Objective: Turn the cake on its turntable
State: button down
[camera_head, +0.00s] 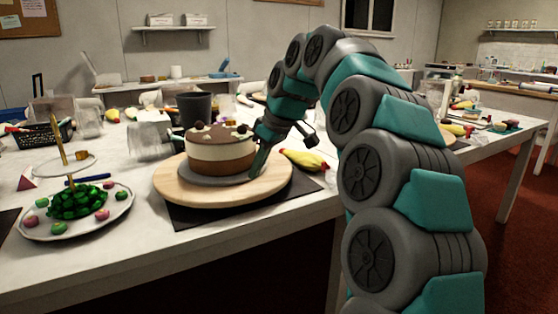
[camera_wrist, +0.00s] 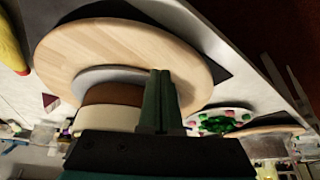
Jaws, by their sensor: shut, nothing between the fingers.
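A round layered cake (camera_head: 221,149), brown at the bottom, cream in the middle and brown on top, sits on a grey plate on the wooden turntable (camera_head: 270,187). The turntable rests on a dark mat on the white table. My gripper (camera_head: 257,168) is shut and points down at the right side of the cake, close to the plate and turntable top. I cannot tell whether it touches them. In the wrist view my gripper (camera_wrist: 160,90) covers part of the cake (camera_wrist: 112,95), the grey plate and the wooden turntable (camera_wrist: 95,45).
A tiered stand (camera_head: 72,228) with green and pink sweets stands at the left. A dark cup (camera_head: 195,108) and a clear container are behind the cake. A yellow piping bag (camera_head: 303,159) lies right of the turntable. The table's front edge is close to the mat.

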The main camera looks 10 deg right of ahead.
notch_tip(320, 180, up, 6)
jog(key=shift+p, duration=1.2)
jog(key=a, duration=0.3)
jog(key=s+a+f, duration=0.1)
jog(key=a, duration=0.3)
jog(key=a+f, duration=0.1)
jog(key=a, duration=0.2)
jog(key=shift+s+a+f, duration=0.1)
jog(key=shift+s+a, duration=0.05)
jog(key=shift+s, duration=0.05)
jog(key=shift+f+b, duration=1.85)
jog(key=shift+f, duration=1)
jog(key=shift+f, duration=0.15)
